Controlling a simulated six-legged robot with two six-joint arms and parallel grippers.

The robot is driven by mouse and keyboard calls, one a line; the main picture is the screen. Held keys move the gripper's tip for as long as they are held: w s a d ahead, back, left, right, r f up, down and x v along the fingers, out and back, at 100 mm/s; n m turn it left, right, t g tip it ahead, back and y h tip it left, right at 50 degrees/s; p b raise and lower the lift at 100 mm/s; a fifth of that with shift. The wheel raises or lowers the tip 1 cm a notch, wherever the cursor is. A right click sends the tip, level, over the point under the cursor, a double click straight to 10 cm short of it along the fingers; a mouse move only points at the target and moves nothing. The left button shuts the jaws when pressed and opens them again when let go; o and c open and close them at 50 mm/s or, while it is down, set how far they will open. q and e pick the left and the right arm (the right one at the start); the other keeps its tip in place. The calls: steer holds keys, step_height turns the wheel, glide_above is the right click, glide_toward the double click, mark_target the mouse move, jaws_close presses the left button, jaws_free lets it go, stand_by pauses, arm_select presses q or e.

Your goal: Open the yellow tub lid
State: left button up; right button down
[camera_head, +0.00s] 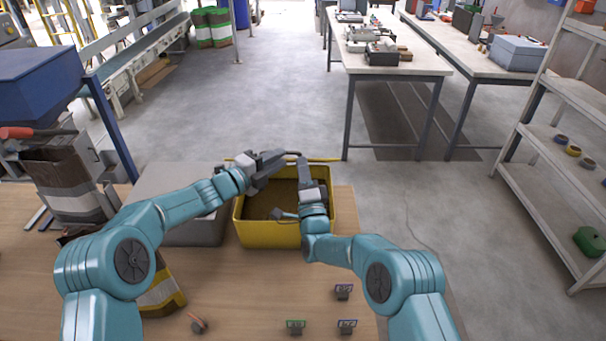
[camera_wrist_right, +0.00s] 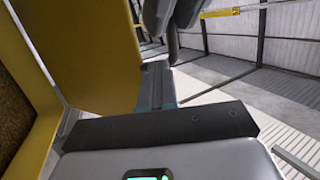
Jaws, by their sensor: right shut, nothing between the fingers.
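The yellow tub (camera_head: 270,237) stands on the wooden table with its top open, and brown contents show inside. Its yellow lid appears raised at the far side, where only a thin yellow edge (camera_head: 325,159) shows. In the right wrist view the lid is a tall yellow panel (camera_wrist_right: 90,50), with the tub's rim (camera_wrist_right: 32,145) at the left. My right gripper (camera_head: 301,162) is shut and empty near the lid at the tub's far side. My left gripper (camera_head: 285,160) is over the tub's far edge, close to the right one; its finger gap is not clear.
A grey box (camera_head: 180,190) stands left of the tub, partly behind my left arm. Small clips (camera_head: 296,326) lie near the table's front edge. A brown sack (camera_head: 68,185) is at the left. Shelves (camera_head: 560,180) stand at the right, beyond open floor.

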arm_select(q)
steer(key=shift+o, duration=1.2)
steer(key=shift+f, duration=0.65)
arm_select(e)
steer(key=shift+w+r, duration=0.1)
steer(key=shift+r, duration=0.25)
arm_select(q)
steer(key=shift+s+a+r, duration=0.1)
